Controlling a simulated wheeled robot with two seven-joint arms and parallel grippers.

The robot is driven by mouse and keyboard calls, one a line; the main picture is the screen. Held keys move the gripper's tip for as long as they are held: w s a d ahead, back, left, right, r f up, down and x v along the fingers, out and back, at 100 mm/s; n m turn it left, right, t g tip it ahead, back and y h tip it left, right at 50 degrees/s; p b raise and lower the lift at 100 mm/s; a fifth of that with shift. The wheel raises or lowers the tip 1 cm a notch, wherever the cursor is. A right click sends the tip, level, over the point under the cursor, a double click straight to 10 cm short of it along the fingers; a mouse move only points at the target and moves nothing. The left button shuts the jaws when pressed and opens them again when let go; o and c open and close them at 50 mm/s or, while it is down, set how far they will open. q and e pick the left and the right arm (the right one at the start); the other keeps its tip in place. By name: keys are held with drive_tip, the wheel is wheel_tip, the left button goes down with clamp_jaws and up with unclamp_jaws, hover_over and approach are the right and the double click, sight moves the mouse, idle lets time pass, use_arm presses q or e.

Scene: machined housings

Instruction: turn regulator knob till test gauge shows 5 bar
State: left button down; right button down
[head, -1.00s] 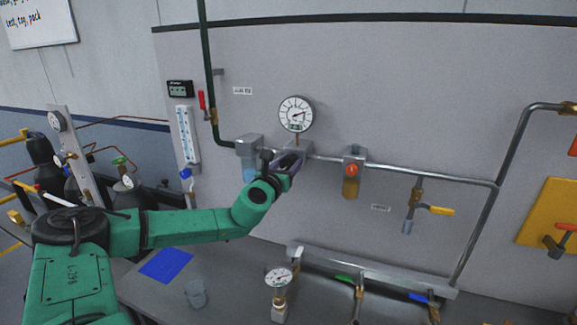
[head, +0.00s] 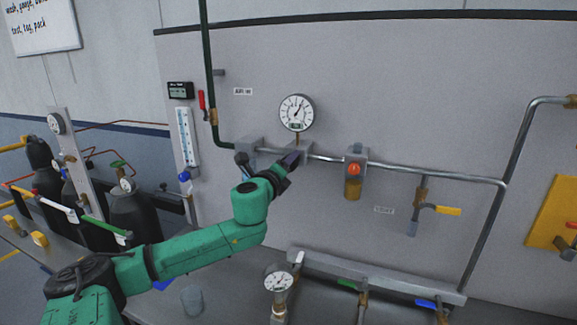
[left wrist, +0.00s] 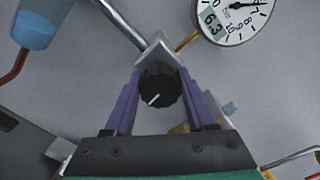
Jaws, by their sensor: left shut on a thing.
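The regulator is a grey block (head: 303,148) on the panel's pipe. Its black knob (left wrist: 160,91) with a white pointer line shows in the left wrist view, between the purple fingers. My left gripper (left wrist: 159,97) is shut on the knob; in the head view the gripper (head: 291,159) covers the knob. A round white gauge (head: 296,112) stands above the regulator. It is partly cut off in the left wrist view (left wrist: 231,17), where its green display appears to read 6.3. Its needle points up and right in the head view. My right gripper is not in view.
A filter with an orange-red cap (head: 353,169) and a yellow-handled valve (head: 447,210) lie to the right along the pipe. Another gauge (head: 278,281) stands on the bench. A clear cup (head: 193,299) stands near my left arm. Gas cylinders (head: 134,215) stand at the left.

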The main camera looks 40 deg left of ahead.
use_arm(q)
drive_tip(key=n, duration=0.4)
drive_tip(key=shift+f, duration=0.1)
idle(0.4)
drive_tip(key=shift+c, duration=1.1)
unclamp_jaws()
drive_tip(key=shift+s, duration=0.15)
